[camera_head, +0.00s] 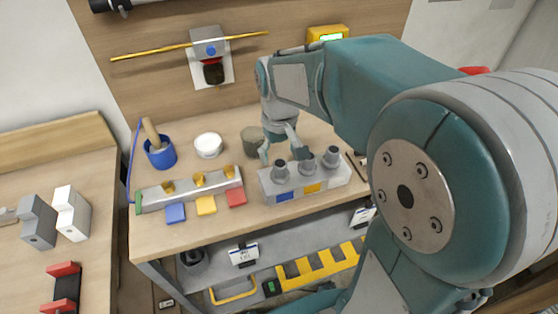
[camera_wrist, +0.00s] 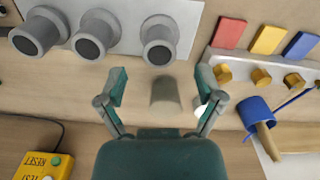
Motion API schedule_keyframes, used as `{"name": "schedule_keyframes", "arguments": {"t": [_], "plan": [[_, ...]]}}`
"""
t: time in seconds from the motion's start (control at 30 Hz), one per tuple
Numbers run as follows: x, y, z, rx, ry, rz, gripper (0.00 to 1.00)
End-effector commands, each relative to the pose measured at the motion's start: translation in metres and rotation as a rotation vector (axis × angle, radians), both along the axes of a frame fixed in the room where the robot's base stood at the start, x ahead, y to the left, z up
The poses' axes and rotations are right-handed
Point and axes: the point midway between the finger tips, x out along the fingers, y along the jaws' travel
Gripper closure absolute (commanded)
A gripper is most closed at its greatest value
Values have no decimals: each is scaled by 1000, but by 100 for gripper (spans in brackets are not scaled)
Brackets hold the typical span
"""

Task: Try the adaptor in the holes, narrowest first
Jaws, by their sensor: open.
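A grey block (camera_head: 330,186) on the bench carries three grey flanged pieces with dark round ends, one of them at its left (camera_head: 281,170). They show in the wrist view, one nearest my gripper (camera_wrist: 160,42). A plain taupe cylinder (camera_head: 252,142) stands behind the block; it also shows in the wrist view (camera_wrist: 165,94), seemingly between my fingers but apart from them. I cannot tell which piece is the adaptor. My gripper (camera_head: 283,153) is open and empty above the bench behind the block; its spread fingers show in the wrist view (camera_wrist: 162,76).
A second grey block (camera_head: 205,192) holds three brass pieces, with blue, yellow and red tags in front. A blue cup (camera_head: 161,157) with a wooden handle and a white jar (camera_head: 208,146) stand behind it. A yellow button box (camera_wrist: 42,162) shows in the wrist view.

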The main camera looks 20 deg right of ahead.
Motion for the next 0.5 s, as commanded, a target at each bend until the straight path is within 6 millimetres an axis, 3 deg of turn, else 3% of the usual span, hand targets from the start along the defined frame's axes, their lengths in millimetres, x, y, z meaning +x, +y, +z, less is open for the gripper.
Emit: {"name": "schedule_keyframes", "arguments": {"t": [0.3,0.5], "plan": [[1,1,65,0,-4,0,14],[1,1,82,0,0,0,14]]}}
